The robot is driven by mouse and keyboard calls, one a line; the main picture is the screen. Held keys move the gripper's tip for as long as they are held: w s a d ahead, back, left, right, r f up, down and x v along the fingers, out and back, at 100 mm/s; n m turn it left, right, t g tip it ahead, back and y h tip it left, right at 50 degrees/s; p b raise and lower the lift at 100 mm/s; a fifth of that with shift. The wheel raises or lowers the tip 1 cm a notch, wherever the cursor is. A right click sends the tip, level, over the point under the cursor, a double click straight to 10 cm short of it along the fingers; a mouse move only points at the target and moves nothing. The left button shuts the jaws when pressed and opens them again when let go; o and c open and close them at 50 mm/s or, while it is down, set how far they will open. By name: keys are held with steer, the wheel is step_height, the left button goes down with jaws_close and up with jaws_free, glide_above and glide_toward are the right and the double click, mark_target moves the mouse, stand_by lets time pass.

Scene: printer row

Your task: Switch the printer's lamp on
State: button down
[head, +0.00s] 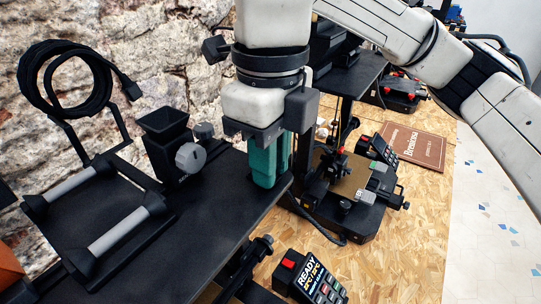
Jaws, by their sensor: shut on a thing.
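My gripper (262,133) is at the centre of the head view, pointing down, shut on an upright teal block-like thing (265,165). The teal thing is over the right end of a black top (165,235); I cannot tell whether it touches it. The near printer's control box (313,281) shows at the bottom, with a lit READY display, keys and a red switch (289,259). A second printer (345,190) stands behind, to the right of my gripper. I cannot make out a lamp on either printer.
A spool holder with grey rollers (125,228) and a coiled black cable (62,85) stand at left. A black hopper with a grey knob (190,156) is beside them. A brown booklet (413,147) lies on the chipboard bench (400,235), whose front right is clear.

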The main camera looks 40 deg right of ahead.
steer(key=g, duration=0.1)
steer(key=g+h, duration=0.1)
steer(key=shift+w+a+r+g+p, duration=0.2)
steer(key=shift+w+g+p, duration=0.1)
steer(key=shift+w+g, duration=0.1)
steer(key=shift+w+f+g, duration=0.1)
steer(key=shift+w+g, duration=0.05)
steer(key=shift+g, duration=0.45)
steer(key=c, duration=1)
jaws_free()
steer(key=v, duration=1)
steer(key=shift+w+a+r, duration=0.15)
steer(key=shift+r, duration=0.15)
